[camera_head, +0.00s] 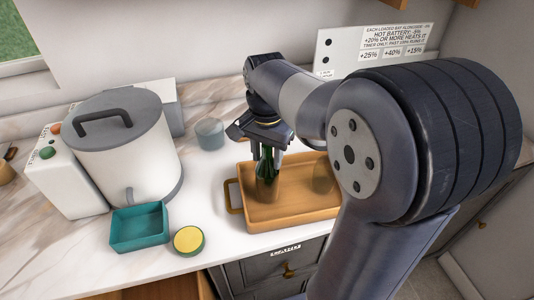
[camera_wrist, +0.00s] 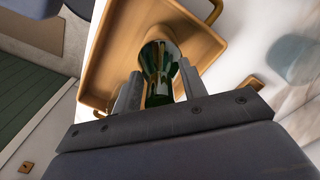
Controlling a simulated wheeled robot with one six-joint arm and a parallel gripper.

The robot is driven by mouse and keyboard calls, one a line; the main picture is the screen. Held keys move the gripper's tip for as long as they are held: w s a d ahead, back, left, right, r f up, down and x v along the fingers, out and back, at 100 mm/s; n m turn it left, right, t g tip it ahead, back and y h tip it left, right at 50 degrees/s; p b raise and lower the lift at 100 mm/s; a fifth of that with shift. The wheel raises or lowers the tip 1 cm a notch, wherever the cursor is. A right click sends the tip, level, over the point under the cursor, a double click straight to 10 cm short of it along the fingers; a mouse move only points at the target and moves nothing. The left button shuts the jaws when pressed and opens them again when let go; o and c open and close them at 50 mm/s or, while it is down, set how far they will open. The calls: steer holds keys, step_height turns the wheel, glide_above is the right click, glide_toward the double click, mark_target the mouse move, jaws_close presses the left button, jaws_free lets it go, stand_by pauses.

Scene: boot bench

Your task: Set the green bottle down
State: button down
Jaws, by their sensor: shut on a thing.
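The green bottle (camera_head: 267,163) is dark and glassy, and it stands about upright between the fingers of my gripper (camera_head: 267,152). It also shows in the wrist view (camera_wrist: 160,68), between the two grey fingers of my gripper (camera_wrist: 159,92). My gripper is shut on the bottle. The bottle is over the wooden tray (camera_head: 290,214); the tray also shows in the wrist view (camera_wrist: 112,62). I cannot tell whether the bottle's base touches the tray floor. My arm hides the tray's right end in the head view.
A white pot with a grey lid (camera_head: 125,155) stands at the left. A teal box (camera_head: 139,228) and a yellow-topped round tin (camera_head: 188,240) are left of the tray. A glass cup (camera_head: 210,133) stands behind it. A sign board (camera_head: 385,45) leans at the back wall.

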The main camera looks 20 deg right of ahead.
steer(key=c, duration=0.8)
jaws_free()
step_height(320, 180, up, 12)
steer(key=shift+r, duration=0.1)
